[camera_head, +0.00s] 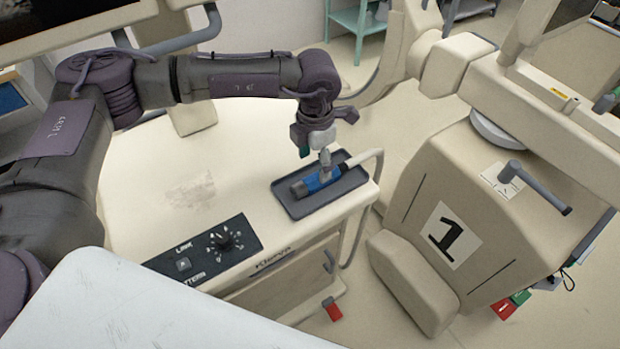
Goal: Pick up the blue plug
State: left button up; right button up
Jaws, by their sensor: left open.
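The blue plug (313,184) lies on its side in a dark grey tray (346,191) at the right end of the covered cart's top. Its blue body has a grey end on the left. My left gripper (317,150) is open and points down just above the plug and the tray's back edge. One fingertip overlaps the plug in the picture, and I cannot tell whether it touches. My right gripper is not in view.
The cart top (165,165) is clear left of the tray. A black control panel (206,254) with a knob is at its front edge. A pale surface (120,310) fills the lower left.

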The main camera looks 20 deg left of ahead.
aim_at(314, 177)
pick_arm(q)
notch_tip(314, 177, down, 2)
jog(key=shift+w+p, duration=0.15)
jog(key=shift+p, duration=0.45)
notch_tip(314, 177, down, 4)
jog(key=shift+r+p, duration=0.2)
jog(key=shift+p, duration=0.85)
jog(key=shift+f, duration=0.45)
jog(key=shift+c, duration=0.2)
jog(key=c, duration=0.8)
grip_shut()
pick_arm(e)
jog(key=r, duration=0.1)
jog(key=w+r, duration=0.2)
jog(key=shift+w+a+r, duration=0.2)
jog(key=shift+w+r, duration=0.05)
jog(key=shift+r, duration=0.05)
